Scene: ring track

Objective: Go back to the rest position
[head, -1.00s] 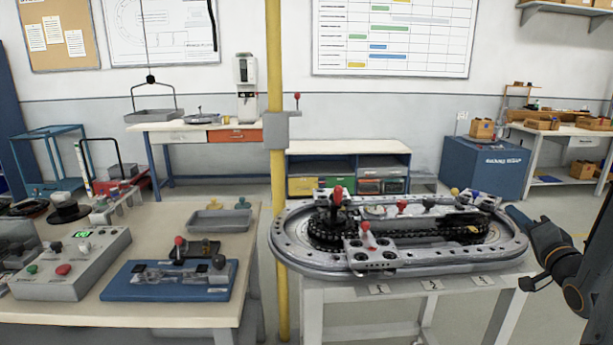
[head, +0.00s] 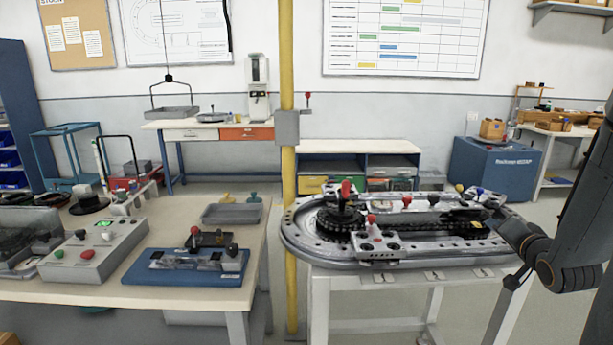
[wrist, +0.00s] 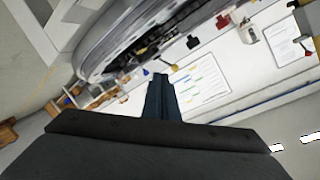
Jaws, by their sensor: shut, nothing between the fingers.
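My arm comes in at the right edge of the head view, dark and bent, with its upper link rising steeply. My gripper (head: 508,228) is at its end, by the right end of the ring track (head: 310,248); whether it touches the track cannot be told. In the wrist view my gripper (wrist: 160,84) shows as two dark blue fingers close together, with nothing between them. The ring track's edge (wrist: 95,62) shows beyond them at upper left, tilted in that picture.
The track stands on a white table (head: 400,283) and carries several coloured knobs. A yellow pole (head: 288,200) stands left of it. A workbench (head: 100,288) at left holds a grey control box (head: 95,250), a blue fixture (head: 190,268) and a grey tray (head: 232,213).

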